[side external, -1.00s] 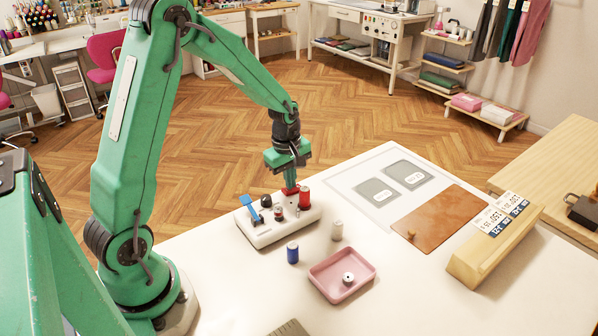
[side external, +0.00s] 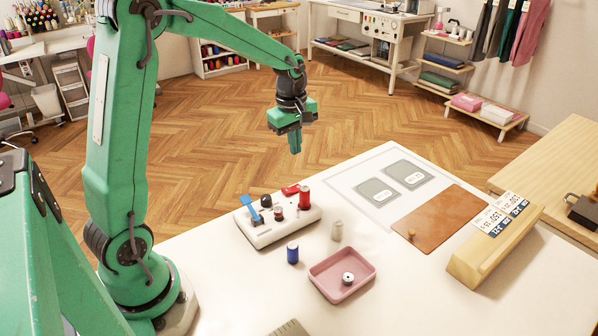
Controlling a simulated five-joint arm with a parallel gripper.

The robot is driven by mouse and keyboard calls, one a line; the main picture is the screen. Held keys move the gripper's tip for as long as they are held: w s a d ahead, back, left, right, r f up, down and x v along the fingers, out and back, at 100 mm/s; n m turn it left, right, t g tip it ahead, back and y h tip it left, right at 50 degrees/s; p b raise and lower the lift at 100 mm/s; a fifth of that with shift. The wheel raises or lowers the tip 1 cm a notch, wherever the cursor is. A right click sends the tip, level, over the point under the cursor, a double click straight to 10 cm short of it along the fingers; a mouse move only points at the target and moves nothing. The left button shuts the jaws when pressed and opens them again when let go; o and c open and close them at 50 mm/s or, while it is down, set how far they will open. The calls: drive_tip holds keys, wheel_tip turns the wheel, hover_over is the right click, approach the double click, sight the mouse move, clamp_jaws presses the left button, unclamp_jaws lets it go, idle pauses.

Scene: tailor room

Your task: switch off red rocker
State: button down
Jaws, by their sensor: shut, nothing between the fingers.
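The red rocker (side external: 291,189) sits at the back of a pale control box (side external: 262,234) on the white table. Its tilt is too small to tell. The box also carries a blue lever (side external: 249,206), a dark knob (side external: 266,201), a small red-topped button (side external: 278,212) and, at its right end, a red cylinder (side external: 304,197). My gripper (side external: 295,150) is shut and empty, pointing down, in the air above the rocker and clear of it.
A brown mat (side external: 450,222) and a wooden block (side external: 480,262) lie to the right.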

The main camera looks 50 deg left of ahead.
drive_tip(key=shift+w+r, duration=0.15)
drive_tip(key=shift+r, duration=0.8)
drive_tip(key=shift+w+r, duration=0.15)
drive_tip(key=shift+r, duration=0.8)
drive_tip(key=s+d+r+m+t, duration=0.2)
drive_tip(key=s+d+m, duration=0.3)
drive_tip(key=s+m, duration=0.4)
drive_tip(key=s+d+r+m+t, duration=0.2)
drive_tip(key=s+d+m, duration=0.4)
drive_tip(key=s, duration=0.6)
drive_tip(key=shift+d+r+m+t, duration=0.25)
drive_tip(key=shift+r+m, duration=0.5)
drive_tip(key=shift+m, duration=0.65)
